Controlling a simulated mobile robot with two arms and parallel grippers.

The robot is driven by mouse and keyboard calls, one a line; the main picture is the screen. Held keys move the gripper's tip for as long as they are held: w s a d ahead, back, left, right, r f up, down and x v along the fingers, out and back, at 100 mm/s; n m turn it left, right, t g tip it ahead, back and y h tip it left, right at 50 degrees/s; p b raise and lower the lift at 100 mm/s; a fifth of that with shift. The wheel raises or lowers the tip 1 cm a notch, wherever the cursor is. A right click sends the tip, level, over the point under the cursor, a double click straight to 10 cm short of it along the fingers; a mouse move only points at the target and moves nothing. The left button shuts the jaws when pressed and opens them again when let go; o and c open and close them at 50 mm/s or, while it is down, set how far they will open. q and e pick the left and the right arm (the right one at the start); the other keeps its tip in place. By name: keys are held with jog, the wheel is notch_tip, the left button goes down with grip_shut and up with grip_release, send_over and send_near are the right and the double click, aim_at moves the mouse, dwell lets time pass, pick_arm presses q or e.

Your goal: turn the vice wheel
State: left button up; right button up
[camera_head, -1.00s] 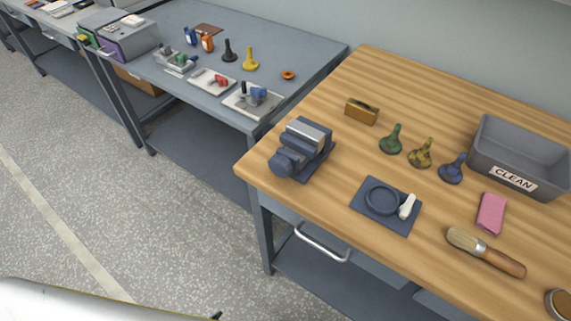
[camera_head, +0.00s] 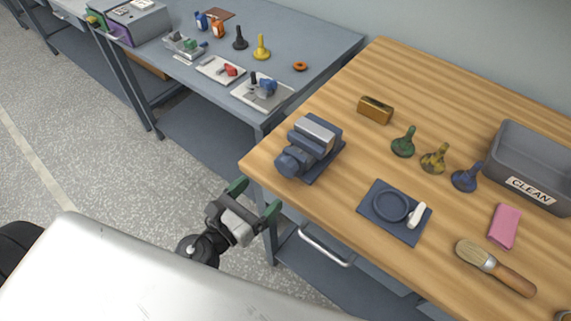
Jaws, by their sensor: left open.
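A dark blue vice (camera_head: 316,140) with a grey metal top sits at the left front corner of the wooden workbench (camera_head: 330,220). Its round blue wheel (camera_head: 289,163) faces the front left edge of the bench. My left gripper (camera_head: 256,197) has dark green fingertips spread apart with nothing between them. It is in front of the bench edge, below and left of the wheel in the picture, and apart from it. My right gripper is not in view.
On the bench are a blue mat (camera_head: 404,236) with a ring and white piece, green (camera_head: 403,143), yellow (camera_head: 434,159) and blue (camera_head: 465,177) pieces, a brush (camera_head: 496,268), a pink block (camera_head: 504,226) and a grey CLEAN bin (camera_head: 562,204). A grey bench (camera_head: 340,44) stands at left.

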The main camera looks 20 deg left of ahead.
aim_at(283, 170)
pick_arm(q)
jog(key=p+x, duration=0.2)
jog(key=x, duration=0.5)
jog(key=shift+w+d, duration=0.1)
jog(key=shift+w, duration=0.25)
jog(key=shift+w+d, duration=0.2)
jog(key=shift+w, duration=0.3)
jog(key=c, duration=0.9)
